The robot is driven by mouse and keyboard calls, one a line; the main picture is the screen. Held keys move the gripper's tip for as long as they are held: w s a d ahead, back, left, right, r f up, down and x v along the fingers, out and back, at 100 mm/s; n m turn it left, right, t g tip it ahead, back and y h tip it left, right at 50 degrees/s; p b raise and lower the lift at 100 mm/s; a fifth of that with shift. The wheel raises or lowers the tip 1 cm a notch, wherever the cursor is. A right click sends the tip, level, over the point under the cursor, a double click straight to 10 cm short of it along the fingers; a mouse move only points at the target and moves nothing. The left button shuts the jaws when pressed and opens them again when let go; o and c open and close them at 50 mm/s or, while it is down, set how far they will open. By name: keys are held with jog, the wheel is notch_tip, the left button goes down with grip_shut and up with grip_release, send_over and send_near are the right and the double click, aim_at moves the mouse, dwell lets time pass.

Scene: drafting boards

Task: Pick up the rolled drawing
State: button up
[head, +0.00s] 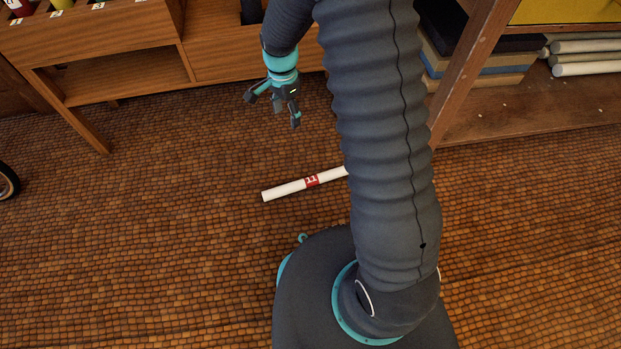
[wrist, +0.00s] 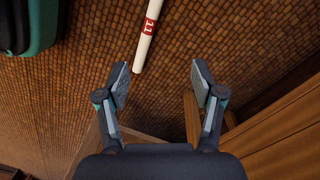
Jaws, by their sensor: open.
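The rolled drawing (head: 285,190) is a thin white tube with a red label marked 11. It lies on the brown tiled floor in front of my base, and its right end is hidden behind my arm in the head view. My gripper (head: 273,108) is open and empty, above and beyond the roll in the head view. In the wrist view the roll (wrist: 144,50) runs in from the top edge, and its near end lies just past the space between the open fingers of my gripper (wrist: 160,82). The fingers do not touch it.
A wooden cabinet (head: 110,40) with legs stands at the back left. A wooden shelf unit (head: 540,105) at the right holds stacked boards (head: 480,62) and several pale rolls (head: 585,58). A wheel (head: 7,181) shows at the left edge. Floor around the roll is clear.

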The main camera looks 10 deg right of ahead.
jog(key=a+f+m+g+b, duration=0.2)
jog(key=a+f+m, duration=0.15)
jog(key=f, duration=1.55)
send_over(286, 186)
jog(key=w, duration=0.2)
jog(key=shift+m, duration=0.35)
jog(key=x, duration=0.2)
jog(key=w+x, duration=0.1)
jog(key=x, duration=0.2)
jog(key=w+x, duration=0.1)
jog(key=x, duration=0.2)
jog(key=shift+s+a+f+b, duration=0.15)
jog(key=shift+f+b, duration=0.15)
jog(key=shift+f, duration=0.15)
jog(key=shift+d+b+x, duration=0.2)
jog(key=shift+b+x, duration=0.25)
jog(key=shift+x, duration=2.65)
jog(key=shift+s, duration=0.15)
jog(key=shift+c, duration=0.3)
jog(key=shift+r, duration=0.1)
jog(key=c, duration=1.2)
